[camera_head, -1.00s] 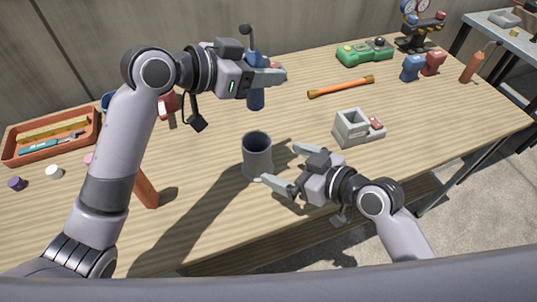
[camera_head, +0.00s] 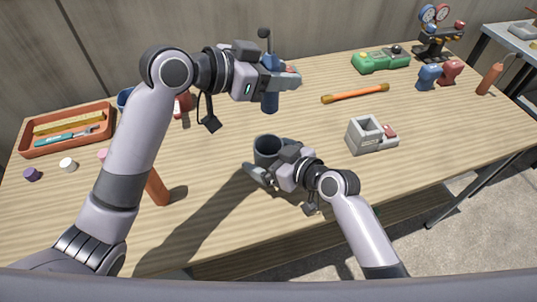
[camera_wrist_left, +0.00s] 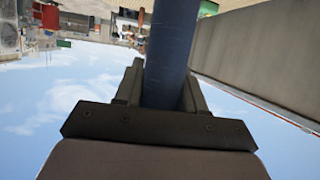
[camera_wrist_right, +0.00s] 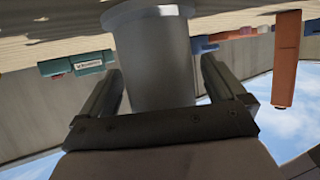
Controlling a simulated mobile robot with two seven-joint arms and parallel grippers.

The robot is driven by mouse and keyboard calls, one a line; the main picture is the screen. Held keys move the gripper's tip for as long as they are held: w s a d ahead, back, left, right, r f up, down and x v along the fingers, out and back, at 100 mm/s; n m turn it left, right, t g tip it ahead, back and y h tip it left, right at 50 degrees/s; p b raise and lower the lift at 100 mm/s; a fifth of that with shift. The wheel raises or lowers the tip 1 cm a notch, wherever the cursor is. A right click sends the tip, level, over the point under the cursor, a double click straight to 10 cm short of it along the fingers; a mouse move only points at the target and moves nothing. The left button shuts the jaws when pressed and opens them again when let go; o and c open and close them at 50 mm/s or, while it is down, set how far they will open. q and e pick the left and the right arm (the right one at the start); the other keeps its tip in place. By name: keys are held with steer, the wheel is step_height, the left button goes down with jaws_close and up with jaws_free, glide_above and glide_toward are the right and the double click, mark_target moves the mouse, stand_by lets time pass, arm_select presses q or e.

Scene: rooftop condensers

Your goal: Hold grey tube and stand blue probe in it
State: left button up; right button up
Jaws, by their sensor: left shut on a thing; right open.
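The blue probe (camera_head: 270,101) is held upright in the air by my left gripper (camera_head: 284,80), which is shut on it. The probe also shows between the fingers in the left wrist view (camera_wrist_left: 170,50). The grey tube (camera_head: 267,149) stands upright on the table, its open top facing up, below and in front of the probe. My right gripper (camera_head: 268,172) is open at the tube, with a finger in front of it. In the right wrist view the tube (camera_wrist_right: 155,65) lies between the two open fingers, with gaps on both sides. The tube's lower part is hidden in the head view.
An orange cylinder (camera_head: 157,188) stands left of the tube. A grey open box (camera_head: 363,135) is to the right. An orange-black rod (camera_head: 355,94) and a green device (camera_head: 381,61) lie farther back. A terracotta tray (camera_head: 68,147) is at far left.

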mark_target(266, 112)
steer(key=c, duration=1.1)
arm_select(q)
steer(key=shift+m+g+h, duration=0.4)
steer(key=shift+m+g, duration=0.3)
steer(key=f, duration=0.2)
steer(key=s+f, duration=0.1)
steer(key=f, duration=0.2)
steer(key=shift+s+a+f, duration=0.1)
steer(key=shift+s, duration=0.1)
steer(key=shift+f, duration=1.3)
